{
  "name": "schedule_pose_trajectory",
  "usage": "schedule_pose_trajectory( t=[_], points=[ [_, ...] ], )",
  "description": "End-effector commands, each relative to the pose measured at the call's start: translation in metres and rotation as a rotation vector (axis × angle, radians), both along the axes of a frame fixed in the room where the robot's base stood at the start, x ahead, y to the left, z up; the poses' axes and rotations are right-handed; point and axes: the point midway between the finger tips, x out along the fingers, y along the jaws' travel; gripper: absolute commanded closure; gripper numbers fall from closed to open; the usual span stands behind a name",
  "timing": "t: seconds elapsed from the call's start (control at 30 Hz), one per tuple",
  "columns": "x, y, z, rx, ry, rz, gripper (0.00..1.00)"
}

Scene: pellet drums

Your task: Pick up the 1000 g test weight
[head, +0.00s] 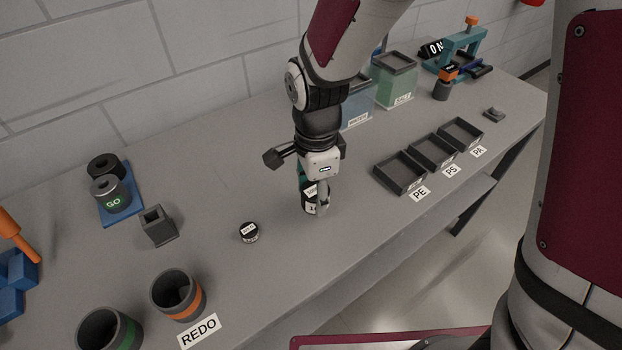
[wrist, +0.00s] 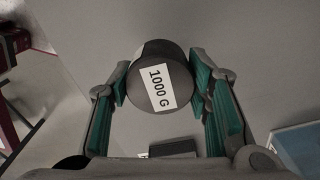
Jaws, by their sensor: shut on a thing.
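The 1000 g test weight (wrist: 158,78) is a dark cylinder with a white label reading "1000 G" in the wrist view. My gripper (wrist: 160,88) has its two green-padded fingers on either side of it and is shut on it. In the head view my gripper (head: 315,195) points down at the middle of the table, with the weight (head: 309,207) partly hidden between its fingers. The weight appears at or very near the table top; I cannot tell whether it touches.
A smaller dark weight (head: 249,232) stands to the left. Three trays labelled PE (head: 400,174), PS (head: 434,152) and PA (head: 461,134) lie to the right. A cup with an orange band (head: 178,296) and a square holder (head: 158,226) stand at left.

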Motion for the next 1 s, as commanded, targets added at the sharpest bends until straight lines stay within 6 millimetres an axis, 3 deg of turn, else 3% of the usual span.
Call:
schedule_pose_trajectory(
  t=[0.3,0.57,1.0],
  points=[
    [-0.063,-0.018,0.008,0.001,-0.002,0.002,1.0],
    [-0.104,-0.031,0.011,0.0,-0.001,0.0,1.0],
    [-0.12,-0.034,0.016,0.001,0.003,-0.001,1.0]
  ],
)
